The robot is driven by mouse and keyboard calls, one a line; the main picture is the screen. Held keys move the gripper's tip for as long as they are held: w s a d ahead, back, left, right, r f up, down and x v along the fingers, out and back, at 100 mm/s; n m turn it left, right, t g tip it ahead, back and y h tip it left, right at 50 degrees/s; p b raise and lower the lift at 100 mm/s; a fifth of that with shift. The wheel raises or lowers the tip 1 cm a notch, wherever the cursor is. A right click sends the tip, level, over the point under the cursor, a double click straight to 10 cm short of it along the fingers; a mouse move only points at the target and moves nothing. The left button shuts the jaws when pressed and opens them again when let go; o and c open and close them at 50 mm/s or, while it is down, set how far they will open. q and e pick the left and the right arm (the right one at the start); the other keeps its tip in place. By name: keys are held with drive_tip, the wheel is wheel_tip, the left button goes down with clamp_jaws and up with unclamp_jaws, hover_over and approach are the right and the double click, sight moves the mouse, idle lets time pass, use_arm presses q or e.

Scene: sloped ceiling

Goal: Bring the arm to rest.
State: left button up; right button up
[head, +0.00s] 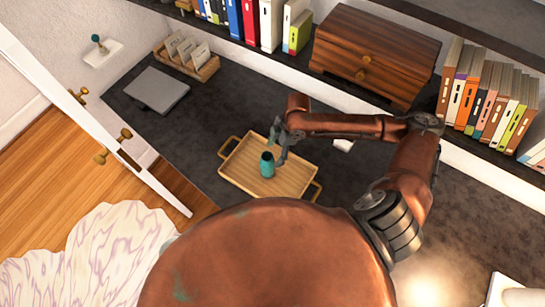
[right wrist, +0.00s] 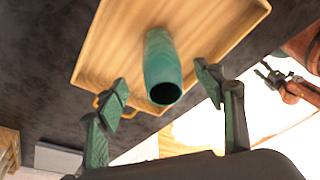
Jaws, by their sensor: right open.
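My right gripper (head: 279,142) hangs over the wooden tray on the desk, its arm coming in from the right. A teal vase (head: 267,166) stands upright on the tray, close to the gripper. In the right wrist view the right gripper (right wrist: 163,80) has its fingers spread wide, with nothing held. The vase (right wrist: 162,68) shows beyond and between the fingertips, its dark mouth facing the camera, apart from both fingers. A small gripper on a copper arm, seemingly my left gripper (right wrist: 271,76), shows at the right of the wrist view; its jaws are too small to read.
The tray (head: 236,174) has two handles and lies on the dark desk (head: 215,115). A closed laptop (head: 157,90) and a card holder (head: 187,57) lie behind left. A wooden drawer box (head: 374,50) and book rows (head: 490,100) stand on the shelf. An open door (head: 90,120) is at left.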

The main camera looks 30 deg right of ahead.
sight(268, 166)
drive_tip(key=shift+d+r, duration=0.1)
drive_tip(key=shift+r, duration=0.15)
drive_tip(key=x, duration=1.2)
drive_tip(key=shift+r, duration=1.45)
drive_tip(key=shift+d, duration=0.2)
